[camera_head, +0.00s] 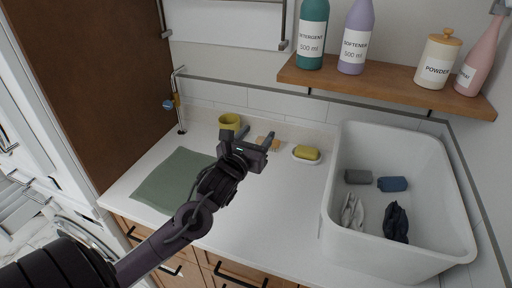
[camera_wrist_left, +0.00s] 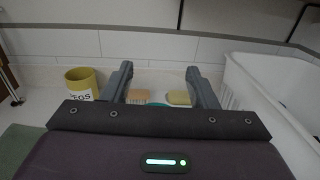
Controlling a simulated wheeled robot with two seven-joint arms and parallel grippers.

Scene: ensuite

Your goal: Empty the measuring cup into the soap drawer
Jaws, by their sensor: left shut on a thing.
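My left gripper (camera_head: 252,140) is over the counter, its fingers pointing toward the back wall. In the left wrist view its two fingers (camera_wrist_left: 160,84) stand apart, with a sliver of a teal thing (camera_wrist_left: 158,104) low between them. Most of that thing is hidden by the gripper body, and I cannot tell for sure that it is the measuring cup. A white appliance (camera_head: 22,125) stands at the far left. A grey, drawer-like part (camera_head: 22,203) juts out there; I cannot tell whether it is the soap drawer. My right gripper is not in view.
A yellow peg pot (camera_head: 229,121), a brush (camera_head: 268,143) and soap on a dish (camera_head: 306,161) stand near the back wall. A green mat (camera_head: 172,180) lies left. A white tub (camera_head: 336,205) with clothes fills the right. Bottles stand on a shelf (camera_head: 390,82) above.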

